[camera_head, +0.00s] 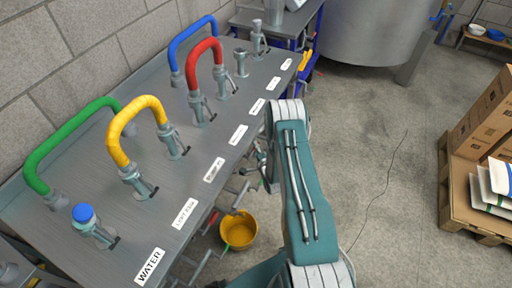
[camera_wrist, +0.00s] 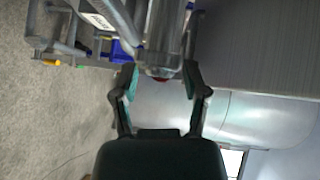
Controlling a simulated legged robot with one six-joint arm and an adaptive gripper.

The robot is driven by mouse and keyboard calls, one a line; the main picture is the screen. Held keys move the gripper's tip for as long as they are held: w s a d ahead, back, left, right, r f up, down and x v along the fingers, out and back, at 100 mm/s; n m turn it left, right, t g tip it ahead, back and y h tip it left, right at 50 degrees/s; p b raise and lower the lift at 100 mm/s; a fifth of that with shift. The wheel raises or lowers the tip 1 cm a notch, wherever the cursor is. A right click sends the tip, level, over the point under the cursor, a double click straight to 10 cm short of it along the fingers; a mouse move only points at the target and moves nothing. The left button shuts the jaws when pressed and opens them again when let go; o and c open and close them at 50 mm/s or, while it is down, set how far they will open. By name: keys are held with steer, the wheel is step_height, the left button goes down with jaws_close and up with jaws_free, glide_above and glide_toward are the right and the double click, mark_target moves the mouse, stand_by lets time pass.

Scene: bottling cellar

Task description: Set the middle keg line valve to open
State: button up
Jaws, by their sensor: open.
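My gripper (camera_wrist: 160,82) is open in the wrist view, with its two fingers apart. Between and beyond the fingertips is a small dark red part at the end of a grey fitting (camera_wrist: 160,72); I cannot tell whether it is a valve handle, or whether the fingers touch it. In the head view my arm hides most of the gripper. Grey pipes and levers (camera_head: 203,266) show below the bench's front edge. I cannot pick out the middle keg line valve or its setting for sure.
The grey bench (camera_head: 150,210) carries green (camera_head: 65,135), yellow (camera_head: 120,130), red (camera_head: 205,47) and blue (camera_head: 190,35) hoses on couplings, with white labels. A yellow bucket (camera_head: 238,231) stands below. A steel tank (camera_head: 372,35) is behind; boxes (camera_head: 485,115) on a pallet are right.

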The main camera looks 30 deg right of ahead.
steer(key=shift+w, duration=0.55)
jaws_close()
